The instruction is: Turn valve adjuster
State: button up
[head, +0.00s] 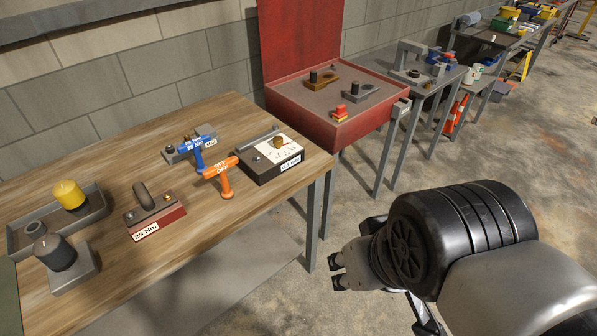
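My gripper (335,271) hangs in front of the wooden table's right side, over the concrete floor, apart from everything on the table. Its two dark fingertips stand apart with nothing between them. On the table, a blue T-handle tool (198,150) and an orange T-handle tool (222,176) stand upright. A red block (157,218) labelled "25 Nm" carries a dark upright handle. A dark box (270,162) with a white face and a brass knob (279,142) sits near the right edge. I cannot tell which part is the valve adjuster.
The wooden table (110,150) also holds a grey tray (95,212) with a yellow cylinder, and a dark cylinder on a grey base (70,272). A red open chest (340,130) stands behind it. Grey benches (440,95) follow to the right. The floor (500,150) is open there.

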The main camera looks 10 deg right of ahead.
aim_at(278, 143)
jog(key=i+l+u, duration=0.2)
jog(key=i, duration=0.25)
jog(key=i+l+u, duration=0.2)
jog(key=i+l, duration=0.2)
